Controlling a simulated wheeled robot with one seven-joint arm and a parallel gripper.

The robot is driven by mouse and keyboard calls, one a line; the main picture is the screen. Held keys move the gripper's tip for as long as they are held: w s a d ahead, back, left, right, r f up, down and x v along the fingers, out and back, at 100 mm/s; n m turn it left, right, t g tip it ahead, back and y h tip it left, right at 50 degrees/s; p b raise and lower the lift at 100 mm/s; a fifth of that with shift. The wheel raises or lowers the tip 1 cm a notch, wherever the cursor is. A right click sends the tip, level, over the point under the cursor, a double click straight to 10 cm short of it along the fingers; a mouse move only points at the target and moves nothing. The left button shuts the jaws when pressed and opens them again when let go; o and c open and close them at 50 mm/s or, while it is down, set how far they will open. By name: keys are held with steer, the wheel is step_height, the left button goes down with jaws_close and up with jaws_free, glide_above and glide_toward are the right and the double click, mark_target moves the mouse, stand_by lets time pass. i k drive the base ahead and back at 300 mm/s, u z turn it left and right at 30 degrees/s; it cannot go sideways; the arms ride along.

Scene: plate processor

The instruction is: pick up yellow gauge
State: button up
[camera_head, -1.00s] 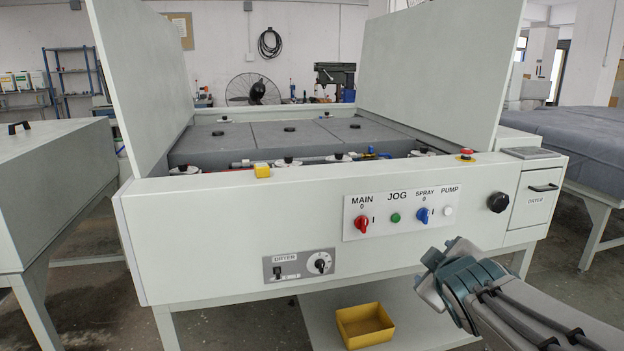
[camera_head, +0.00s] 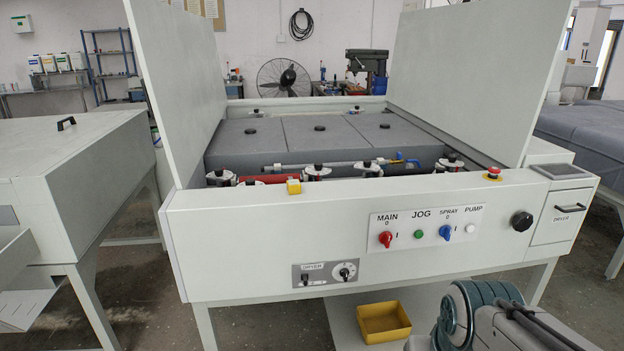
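The yellow gauge (camera_head: 294,187) is a small yellow block with a pale face. It sits on the front top ledge of the plate processor (camera_head: 250,232), left of the middle. It stands clear of my arm. My arm shows at the bottom right, low in front of the processor, with a teal ringed joint and dark cables. My gripper's fingers do not show, so I see nothing held.
Raised lid panels (camera_head: 178,85) stand on both sides of the processor's open top. Knobs and an emergency stop (camera_head: 492,173) stick out at the front right. A yellow bin (camera_head: 384,322) sits on the lower shelf. A grey cabinet (camera_head: 80,180) stands left.

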mark_target(294, 186)
steer(key=u, duration=0.9)
steer(key=i, duration=1.25)
steer(key=z, duration=0.4)
